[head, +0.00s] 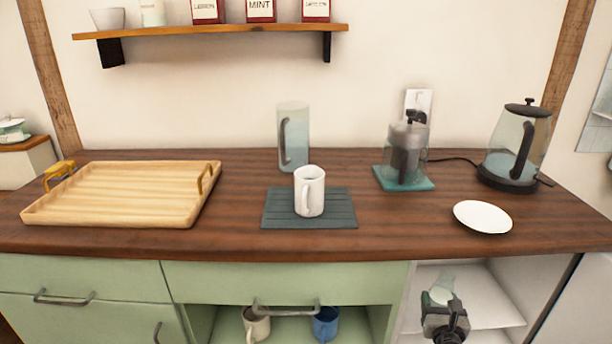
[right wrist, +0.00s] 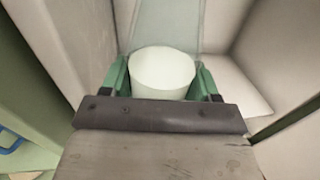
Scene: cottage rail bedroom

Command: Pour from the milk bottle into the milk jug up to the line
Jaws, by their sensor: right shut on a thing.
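The milk bottle (head: 442,284) is clear glass with white milk low in it. It stands in the open cupboard bay under the counter. My right gripper (head: 440,304) is shut on it; in the right wrist view the green fingers (right wrist: 162,88) flank the milk bottle (right wrist: 163,66) on both sides. A tall clear jug with a grey handle (head: 293,136) stands at the back of the counter, probably the milk jug; I cannot make out a line on it. My left gripper is not in view.
A white mug (head: 310,190) stands on a dark slatted mat (head: 272,209). A wooden tray (head: 120,190) lies left; a coffee press (head: 406,150), kettle (head: 516,143) and white plate (head: 482,216) are right. The cupboard shelf (head: 484,299) and counter edge surround my right gripper closely.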

